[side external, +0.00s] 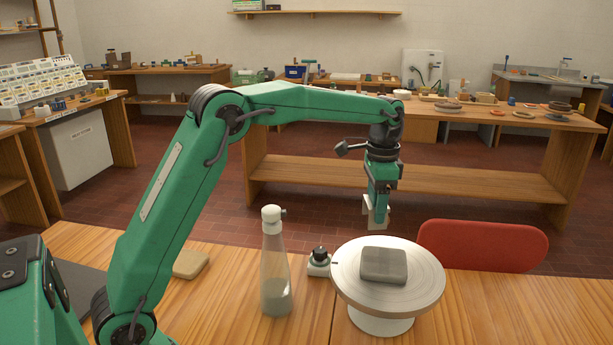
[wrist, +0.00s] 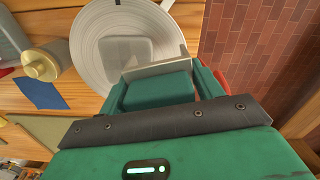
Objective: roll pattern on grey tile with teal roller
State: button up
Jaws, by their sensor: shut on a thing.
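The wrist view shows the same tile (wrist: 127,50) on the wheel (wrist: 92,28). My gripper (side external: 377,213) points down above the back edge of the wheel, with clear air between it and the tile. Its jaws are shut. The teal roller appears to be in them, mostly hidden by the jaws, and I cannot make out its pattern. In the wrist view, my gripper (wrist: 158,85) overlaps the near edge of the wheel.
A clear bottle with a white cap (side external: 275,262) stands left of the wheel. A small black-topped knob unit (side external: 318,262) sits between them. A tan block (side external: 190,264) lies further left. A red chair back (side external: 482,246) rises behind the table. A blue piece (wrist: 42,94) shows in the wrist view.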

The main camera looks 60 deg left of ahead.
jog(key=w+d+r+m, duration=0.1)
jog(key=d+r+m, duration=0.1)
jog(key=d, duration=0.6)
jog(key=shift+w+m, duration=0.15)
jog(key=shift+m, duration=0.25)
jog(key=shift+f, duration=0.15)
jog(key=shift+f, duration=2.9)
jog(key=shift+f, duration=0.6)
jog(key=shift+a, duration=0.2)
jog(key=shift+a, duration=0.1)
jog(key=shift+s+a+f, duration=0.1)
jog(key=shift+s+a, duration=0.55)
jog(key=shift+s, duration=0.25)
